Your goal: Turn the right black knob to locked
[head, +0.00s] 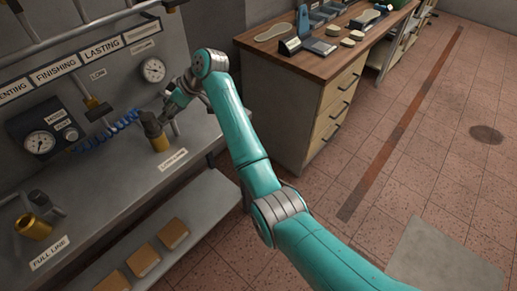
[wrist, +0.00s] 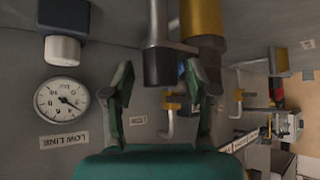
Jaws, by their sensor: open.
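The right fitting (head: 160,143) is a brass cylinder with a dark top, standing on the grey bench behind the LOW LINE label (head: 172,159). My gripper (head: 176,101) is open just above and right of it. A similar brass fitting (head: 35,228) stands at left by the FULL LINE label (head: 49,253). The knob's lock marking is not visible.
A blue coiled hose (head: 105,131) lies left of the right fitting. A gauge (head: 153,70) and a dark gauge box (head: 38,128) are on the back panel. A wooden-topped drawer cabinet (head: 297,100) stands right of my arm. The floor at right is open.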

